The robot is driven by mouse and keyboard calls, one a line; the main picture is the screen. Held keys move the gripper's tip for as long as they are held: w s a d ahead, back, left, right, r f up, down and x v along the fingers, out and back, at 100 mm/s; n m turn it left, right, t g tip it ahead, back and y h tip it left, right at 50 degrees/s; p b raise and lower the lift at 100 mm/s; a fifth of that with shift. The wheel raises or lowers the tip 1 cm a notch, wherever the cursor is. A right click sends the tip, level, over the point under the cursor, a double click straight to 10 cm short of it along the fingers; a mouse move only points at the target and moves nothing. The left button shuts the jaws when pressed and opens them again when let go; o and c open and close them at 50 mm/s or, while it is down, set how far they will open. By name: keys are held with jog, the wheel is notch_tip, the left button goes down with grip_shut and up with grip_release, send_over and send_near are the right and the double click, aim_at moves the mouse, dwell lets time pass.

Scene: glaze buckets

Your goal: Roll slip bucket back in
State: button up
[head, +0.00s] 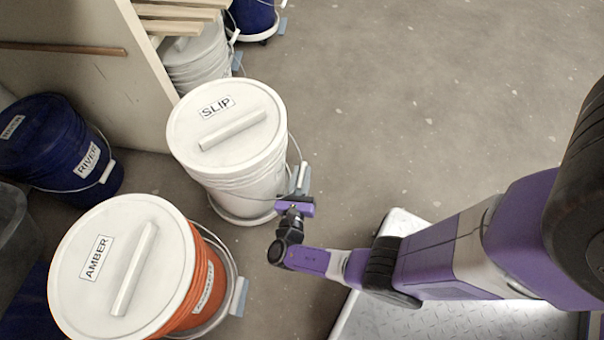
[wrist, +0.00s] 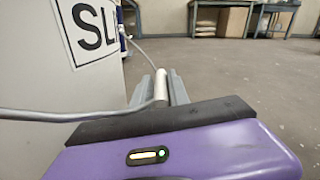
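The slip bucket (head: 240,185) is white, with a flat white lid and a SLIP label. It stands upright on a low round base on the floor, in the middle left of the head view. Its wall and label fill the left of the wrist view (wrist: 100,90). Its wire handle hangs out on the right side, with a pale grip (wrist: 160,84) on it. My gripper (head: 300,190) is low at the bucket's right side. In the wrist view its two grey fingers lie on either side of the grip and look closed on it. The fingertips are partly hidden.
An orange AMBER bucket (head: 205,285) with a white lid stands close in front. A blue RIVER bucket (head: 60,150) is under the shelf at left. A pale bucket (head: 197,55) and a blue one (head: 253,15) stand behind. Open floor (head: 430,110) lies to the right.

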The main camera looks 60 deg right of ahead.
jog(key=shift+s, duration=0.1)
grip_shut()
jog(key=shift+a, duration=0.1)
dwell(1.0)
